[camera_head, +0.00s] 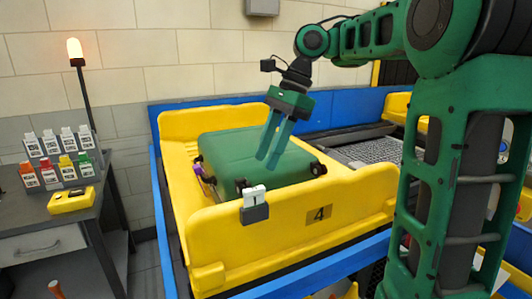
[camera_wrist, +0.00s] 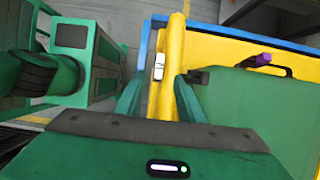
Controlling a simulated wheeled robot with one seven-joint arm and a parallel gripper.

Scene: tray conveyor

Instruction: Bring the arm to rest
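My gripper (camera_head: 267,161) hangs fingers-down over the green suitcase (camera_head: 225,145) in the head view. Its two fingers are apart with nothing between them; in the wrist view (camera_wrist: 158,97) they show on either side of the yellow tray wall, which lies beyond them. The suitcase lies flat in a yellow tray (camera_head: 345,205) marked 4. A white tag in a grey holder (camera_head: 255,211) sits on the tray's near wall. A purple item (camera_head: 199,170) is on the suitcase's left side; it also shows in the wrist view (camera_wrist: 262,60).
A desk (camera_head: 50,215) at left holds a rack of coloured tags (camera_head: 60,172) and a yellow device (camera_head: 71,199). A lamp post (camera_head: 83,90) with a lit orange light stands behind it. Blue conveyor rails (camera_head: 345,112) border the tray. Another yellow tray (camera_head: 397,106) is at the right.

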